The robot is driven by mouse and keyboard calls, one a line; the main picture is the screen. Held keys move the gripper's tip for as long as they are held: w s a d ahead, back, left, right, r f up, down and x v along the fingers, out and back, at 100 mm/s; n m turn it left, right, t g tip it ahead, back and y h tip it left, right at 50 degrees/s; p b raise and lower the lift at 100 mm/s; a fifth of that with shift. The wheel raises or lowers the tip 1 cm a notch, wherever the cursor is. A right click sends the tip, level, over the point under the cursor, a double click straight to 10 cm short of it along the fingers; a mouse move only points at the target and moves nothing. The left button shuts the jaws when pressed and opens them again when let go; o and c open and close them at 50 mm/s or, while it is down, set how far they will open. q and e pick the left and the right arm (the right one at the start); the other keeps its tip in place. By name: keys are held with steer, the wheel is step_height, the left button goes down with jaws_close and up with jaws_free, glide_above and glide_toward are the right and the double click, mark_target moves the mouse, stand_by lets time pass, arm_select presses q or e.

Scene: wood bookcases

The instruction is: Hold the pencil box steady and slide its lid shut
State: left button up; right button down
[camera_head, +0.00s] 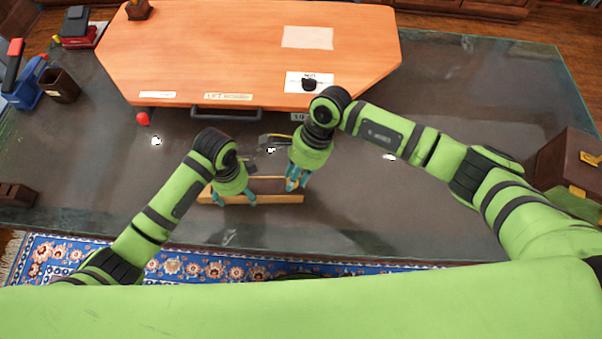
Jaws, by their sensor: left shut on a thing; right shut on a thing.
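The pencil box (275,198) is a long, narrow wooden box lying crosswise on the dark glass tabletop, with a light tan front side and a dark brown strip along its top. My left gripper (233,198) is shut on the left half of the pencil box, with its teal fingers hiding part of it. My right gripper (293,184) is shut at the right end of the box. I cannot make out the lid separately, nor tell whether either gripper holds the lid or the box body.
An orange wooden board (240,50) with a dark handle (226,113) lies behind the box. A red ball (142,119) is at its front left. A brown box (570,165) stands far right. Glass in front is clear.

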arm_select(q)
steer(key=shift+s+d+f, duration=0.15)
steer(key=shift+s, duration=0.05)
arm_select(e)
steer(key=c, duration=1.1)
jaws_free()
steer(key=shift+a+r, duration=0.1)
steer(key=shift+a, duration=0.25)
steer(key=shift+o, duration=0.6)
steer(key=v, duration=1.2)
arm_select(q)
steer(key=o, duration=1.4)
steer(key=shift+w, duration=0.2)
